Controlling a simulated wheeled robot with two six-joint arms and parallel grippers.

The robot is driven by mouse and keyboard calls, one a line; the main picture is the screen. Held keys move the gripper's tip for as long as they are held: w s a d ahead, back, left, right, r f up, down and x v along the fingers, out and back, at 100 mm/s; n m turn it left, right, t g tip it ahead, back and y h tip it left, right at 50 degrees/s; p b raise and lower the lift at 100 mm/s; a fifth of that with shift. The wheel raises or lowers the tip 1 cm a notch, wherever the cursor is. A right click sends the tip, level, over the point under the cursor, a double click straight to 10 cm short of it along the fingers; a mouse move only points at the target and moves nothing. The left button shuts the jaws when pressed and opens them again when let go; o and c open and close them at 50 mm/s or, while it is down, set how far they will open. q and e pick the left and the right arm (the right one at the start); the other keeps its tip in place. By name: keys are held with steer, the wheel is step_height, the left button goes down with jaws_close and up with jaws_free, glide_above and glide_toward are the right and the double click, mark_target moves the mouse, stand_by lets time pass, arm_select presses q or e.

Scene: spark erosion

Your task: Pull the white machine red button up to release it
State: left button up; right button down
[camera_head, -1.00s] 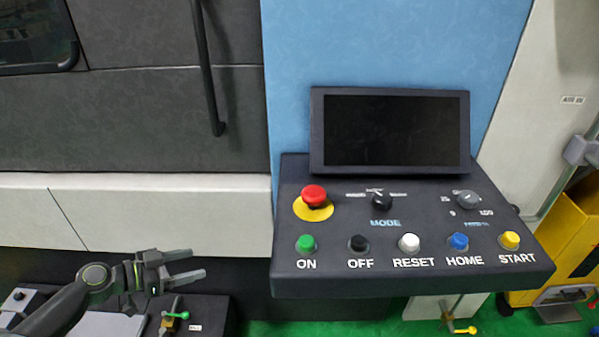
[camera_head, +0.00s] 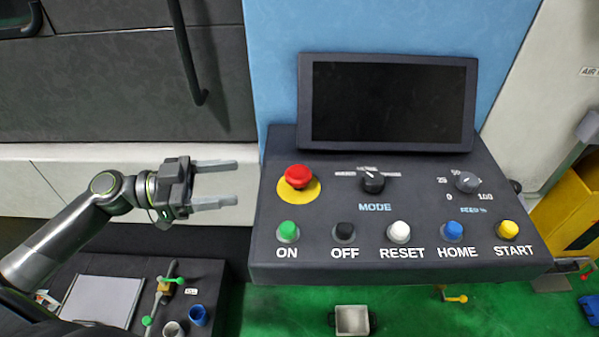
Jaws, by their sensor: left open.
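The red button (camera_head: 298,177) is a mushroom-shaped knob on a yellow disc (camera_head: 311,190). It sits at the upper left of the dark control panel (camera_head: 410,210) of the machine. My left gripper (camera_head: 237,183) is open and empty, with its two fingers pointing right toward the red button. The fingertips show a short gap left of the button and do not touch it. My right gripper is not in view.
A dark screen (camera_head: 388,103) stands behind the panel. Green (camera_head: 288,230), black, white, blue and yellow buttons line its front, with a mode knob (camera_head: 372,181) right of the red button. A dark vertical handle (camera_head: 188,60) hangs at upper left.

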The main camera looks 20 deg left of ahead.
mark_target(299, 172)
arm_select(q)
steer(key=p+x, duration=0.4)
steer(key=x, duration=0.7)
steer(key=shift+w+d+r, duration=0.1)
steer(key=shift+w+d, duration=0.1)
steer(key=shift+p+x, duration=0.6)
steer(key=shift+x, duration=0.5)
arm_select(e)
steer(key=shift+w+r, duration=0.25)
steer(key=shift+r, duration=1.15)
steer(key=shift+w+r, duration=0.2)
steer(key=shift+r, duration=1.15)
arm_select(q)
steer(key=shift+c, duration=0.4)
